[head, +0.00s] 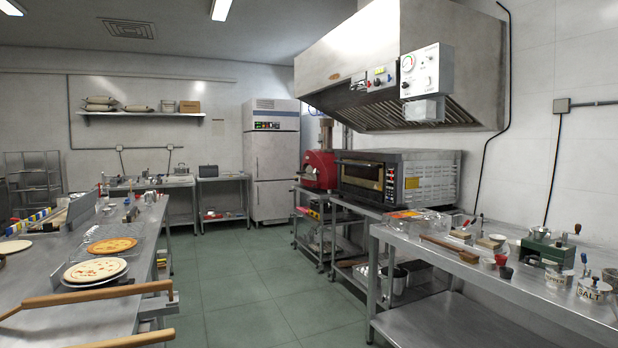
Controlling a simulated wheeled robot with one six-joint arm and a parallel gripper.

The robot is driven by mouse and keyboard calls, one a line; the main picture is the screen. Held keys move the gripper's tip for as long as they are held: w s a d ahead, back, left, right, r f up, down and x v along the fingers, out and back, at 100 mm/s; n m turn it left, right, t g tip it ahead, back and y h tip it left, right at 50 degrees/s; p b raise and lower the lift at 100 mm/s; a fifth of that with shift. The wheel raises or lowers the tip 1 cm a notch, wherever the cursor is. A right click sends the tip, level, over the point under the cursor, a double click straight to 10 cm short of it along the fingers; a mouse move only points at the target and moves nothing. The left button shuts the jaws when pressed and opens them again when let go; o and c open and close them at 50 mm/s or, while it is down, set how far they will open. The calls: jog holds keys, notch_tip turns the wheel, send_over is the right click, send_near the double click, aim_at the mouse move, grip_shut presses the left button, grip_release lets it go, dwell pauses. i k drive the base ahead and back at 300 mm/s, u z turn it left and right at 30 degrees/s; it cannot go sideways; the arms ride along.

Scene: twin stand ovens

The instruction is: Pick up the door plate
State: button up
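I cannot make out a separate door plate with certainty in the head view. The dark oven (425,182) on a stand at the right has a glass front door (361,176), which is shut. A red oven (320,171) stands further back on its own stand; its front is too small to read. My gripper is not in view, so its distance from these things and what it holds do not show.
A steel table (68,308) at the left carries pizzas (95,270) and wooden handles (95,297) at its near edge. A steel bench (490,270) at the right carries tools and pots. Green floor (247,285) between them is clear. A hood (405,60) hangs above the dark oven.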

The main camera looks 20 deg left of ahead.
aim_at(308, 174)
jog(key=u, duration=0.15)
jog(key=i, duration=0.9)
jog(key=u, duration=0.45)
jog(key=i, duration=2.15)
jog(key=u, duration=0.45)
jog(key=i, duration=4.05)
jog(key=z, duration=0.5)
jog(key=i, duration=2.05)
jog(key=z, duration=0.3)
